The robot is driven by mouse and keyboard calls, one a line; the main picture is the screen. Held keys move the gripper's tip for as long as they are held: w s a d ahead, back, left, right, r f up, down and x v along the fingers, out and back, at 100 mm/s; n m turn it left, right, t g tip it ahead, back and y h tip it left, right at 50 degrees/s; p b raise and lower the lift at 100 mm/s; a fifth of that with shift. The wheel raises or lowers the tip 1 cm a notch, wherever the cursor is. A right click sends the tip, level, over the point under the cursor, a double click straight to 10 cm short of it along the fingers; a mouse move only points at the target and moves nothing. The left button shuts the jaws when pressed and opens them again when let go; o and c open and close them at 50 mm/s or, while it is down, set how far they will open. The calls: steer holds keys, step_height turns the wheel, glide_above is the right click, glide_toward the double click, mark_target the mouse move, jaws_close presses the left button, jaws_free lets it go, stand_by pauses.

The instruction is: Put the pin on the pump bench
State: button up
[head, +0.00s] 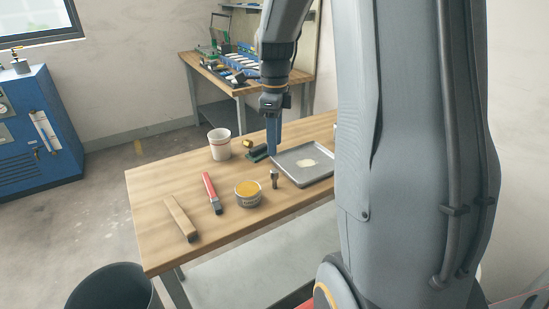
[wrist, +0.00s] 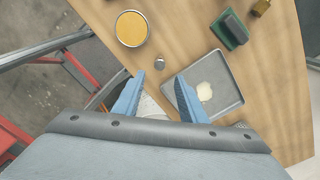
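A small upright grey metal piece, which looks like the pin (head: 274,179), stands on the wooden bench (head: 155,215) between the yellow tin and the tray. It shows as a small round grey top in the wrist view (wrist: 159,63). My gripper (head: 272,152) points down above the bench, farther back than the pin. In the wrist view its two blue fingers (wrist: 160,76) are apart with nothing held between them, and the pin appears just beyond the tips. I cannot tell which bench is the pump bench; a second bench (head: 312,76) stands at the back.
A grey tray (head: 290,172) with a cream patch lies right of the pin, a tin (head: 248,196) of yellow stuff left. A brush (head: 211,190), wooden strip (head: 179,216), cup (head: 219,146) and green block (wrist: 229,30) are also on the bench. A blue cabinet (head: 60,150) stands far left.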

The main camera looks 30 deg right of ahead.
steer(key=s+a+f+n, duration=0.3)
steer(key=s+a+n, duration=0.4)
steer(key=n, duration=0.6)
steer(key=s+a+f+n+t, duration=0.1)
steer(key=s+a+f+n, duration=0.2)
steer(key=s+a+n, duration=0.5)
steer(key=shift+f+n, duration=0.35)
steer(key=shift+n, duration=2.45)
